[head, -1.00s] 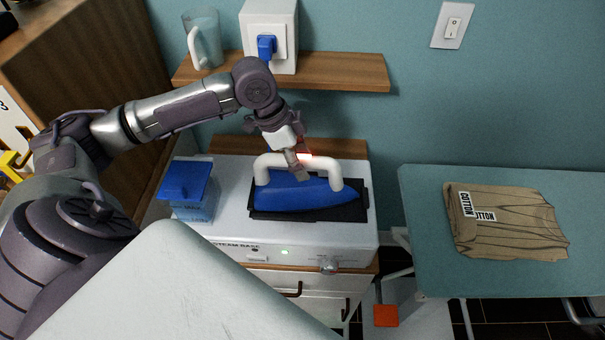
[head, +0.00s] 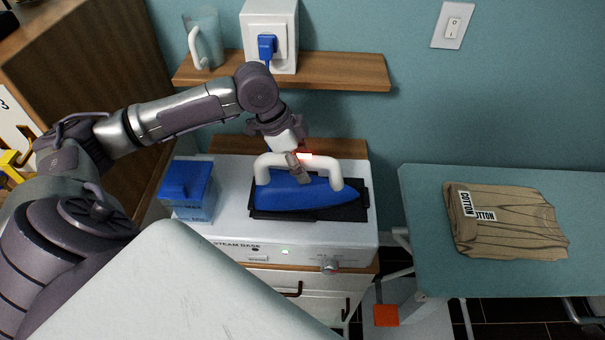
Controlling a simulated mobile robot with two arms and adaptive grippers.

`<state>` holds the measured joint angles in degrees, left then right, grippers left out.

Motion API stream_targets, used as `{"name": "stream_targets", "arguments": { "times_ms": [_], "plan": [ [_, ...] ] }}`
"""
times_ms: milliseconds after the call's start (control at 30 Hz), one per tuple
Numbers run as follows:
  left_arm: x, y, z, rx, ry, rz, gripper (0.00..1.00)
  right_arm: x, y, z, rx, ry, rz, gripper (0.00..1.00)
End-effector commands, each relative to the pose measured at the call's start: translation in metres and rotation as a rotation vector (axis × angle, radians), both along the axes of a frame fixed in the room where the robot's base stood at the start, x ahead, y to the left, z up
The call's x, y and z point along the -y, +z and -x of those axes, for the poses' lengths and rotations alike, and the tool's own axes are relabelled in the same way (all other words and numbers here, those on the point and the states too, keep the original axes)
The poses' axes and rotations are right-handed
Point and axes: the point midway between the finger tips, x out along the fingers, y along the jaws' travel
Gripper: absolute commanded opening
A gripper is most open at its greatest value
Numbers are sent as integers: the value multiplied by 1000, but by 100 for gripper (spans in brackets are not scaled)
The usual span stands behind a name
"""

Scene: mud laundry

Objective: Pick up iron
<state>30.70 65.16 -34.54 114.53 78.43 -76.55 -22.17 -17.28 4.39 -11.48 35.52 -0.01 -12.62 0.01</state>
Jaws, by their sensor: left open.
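The iron (head: 300,194) has a blue body and a thick white handle. It lies on a black plate (head: 362,207) on top of the white steam base (head: 230,229). My left gripper (head: 299,170) points down at the middle of the iron's handle. One finger shows in front of the handle bar, and the other is hidden behind it. The gripper is open around the bar, and the iron still rests on its plate. My right gripper is not in view.
A blue-lidded water tank (head: 187,187) stands at the left of the base. A wooden shelf (head: 340,72) above holds a glass jug (head: 203,40) and a socket box (head: 284,15). At right, an ironing board (head: 425,235) carries a folded brown cloth (head: 510,225).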

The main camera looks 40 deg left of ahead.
Motion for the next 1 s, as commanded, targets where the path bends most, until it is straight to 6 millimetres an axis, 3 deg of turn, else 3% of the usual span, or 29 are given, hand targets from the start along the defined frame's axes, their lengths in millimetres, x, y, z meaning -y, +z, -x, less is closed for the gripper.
{"name": "stream_targets", "arguments": {
  "times_ms": [333,700,1000],
  "plan": [
    [0,-1,0,-1,0,-1,57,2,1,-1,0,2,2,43],
    [0,-1,0,0,0,0,0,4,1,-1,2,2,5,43],
    [0,3,-2,10,0,2,0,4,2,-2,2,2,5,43]
  ]
}}
